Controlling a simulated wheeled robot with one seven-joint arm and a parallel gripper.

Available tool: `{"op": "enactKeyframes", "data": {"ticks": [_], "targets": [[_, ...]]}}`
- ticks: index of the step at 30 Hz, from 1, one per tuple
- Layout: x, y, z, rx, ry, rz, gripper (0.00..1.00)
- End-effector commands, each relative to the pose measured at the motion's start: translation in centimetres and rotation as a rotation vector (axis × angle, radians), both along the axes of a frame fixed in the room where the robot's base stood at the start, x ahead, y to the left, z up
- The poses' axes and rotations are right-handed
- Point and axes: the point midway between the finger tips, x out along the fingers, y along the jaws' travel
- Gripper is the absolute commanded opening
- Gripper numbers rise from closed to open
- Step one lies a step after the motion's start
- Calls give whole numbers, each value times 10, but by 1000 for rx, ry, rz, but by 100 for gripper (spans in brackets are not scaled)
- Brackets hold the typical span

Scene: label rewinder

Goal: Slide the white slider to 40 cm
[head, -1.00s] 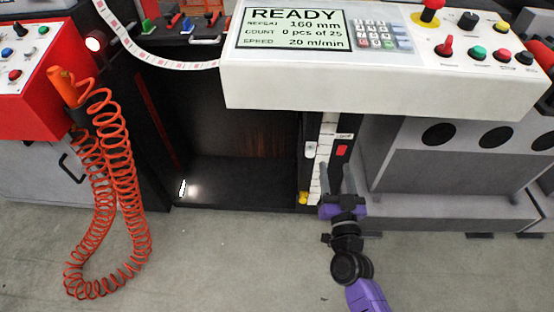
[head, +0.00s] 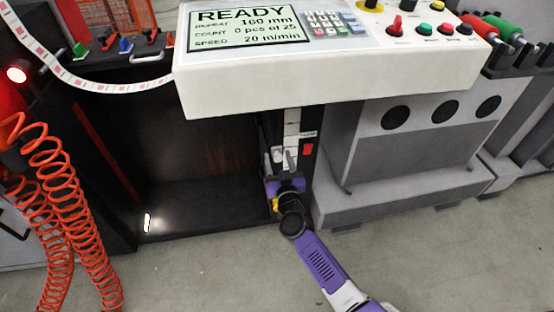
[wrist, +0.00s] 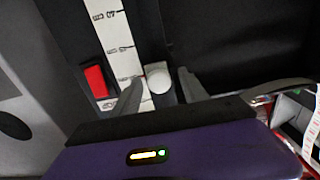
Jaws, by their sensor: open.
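The white slider (head: 277,155) is a small rounded knob beside a white scale strip (head: 291,127) that runs up under the console. In the wrist view the slider (wrist: 158,78) shows between the fingertips of my gripper (wrist: 161,82), with no clear grip on it. The scale strip (wrist: 108,30) has tick marks and inverted numbers, too unclear to read surely. My gripper (head: 280,162) is open, at the slider, from the front and below. The slider's lower part is hidden by my gripper.
A red block (head: 308,149) sits right of the scale. The console (head: 300,80) overhangs the strip. A dark open bay (head: 200,150) lies left, a grey cabinet (head: 420,150) right. A red coiled hose (head: 60,200) hangs at far left.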

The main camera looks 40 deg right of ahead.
Motion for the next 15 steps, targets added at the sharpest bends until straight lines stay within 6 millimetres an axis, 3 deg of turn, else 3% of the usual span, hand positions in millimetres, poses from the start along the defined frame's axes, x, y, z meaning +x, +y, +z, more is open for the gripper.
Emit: {"op": "enactKeyframes", "data": {"ticks": [13, 15], "targets": [[11, -7, 0, -1, 1, 1, 52], [11, -7, 0, -1, 1, 1, 38]]}}
